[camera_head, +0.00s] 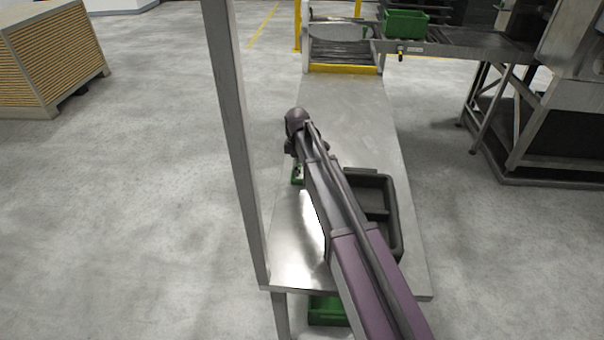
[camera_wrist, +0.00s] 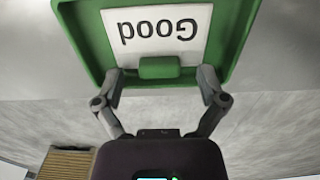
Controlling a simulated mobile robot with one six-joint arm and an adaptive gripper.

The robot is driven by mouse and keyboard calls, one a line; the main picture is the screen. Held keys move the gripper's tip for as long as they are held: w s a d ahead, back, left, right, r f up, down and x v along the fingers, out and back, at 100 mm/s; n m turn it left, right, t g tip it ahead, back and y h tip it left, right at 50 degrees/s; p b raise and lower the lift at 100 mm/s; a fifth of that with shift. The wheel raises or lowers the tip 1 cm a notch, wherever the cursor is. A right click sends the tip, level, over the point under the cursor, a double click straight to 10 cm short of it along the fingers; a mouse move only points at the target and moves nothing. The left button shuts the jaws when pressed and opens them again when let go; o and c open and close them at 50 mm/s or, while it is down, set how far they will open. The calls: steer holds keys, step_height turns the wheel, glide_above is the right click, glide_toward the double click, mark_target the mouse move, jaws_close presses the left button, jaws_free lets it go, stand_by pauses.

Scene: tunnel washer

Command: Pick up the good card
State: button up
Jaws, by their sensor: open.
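The good card (camera_wrist: 232,22) is a green, raised-edged piece with a white label reading "Good", upside down in the wrist view. A small green tab (camera_wrist: 160,68) sticks out from its near edge. My gripper (camera_wrist: 160,76) is open, with one finger on each side of the tab; I cannot tell whether either touches it.
A dark divided tray (camera_head: 397,215) sits on the table, right of my arm and partly behind it. A metal post (camera_head: 236,140) rises at the table's left edge. A green crate (camera_head: 327,311) is below the near end. A conveyor with another green crate (camera_head: 405,23) stands beyond.

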stand_by(0.5)
steer(key=c, duration=0.9)
steer(key=shift+c, duration=0.2)
steer(key=shift+r, duration=0.2)
step_height(320, 180, up, 10)
steer(key=p, duration=1)
steer(key=shift+f, duration=0.2)
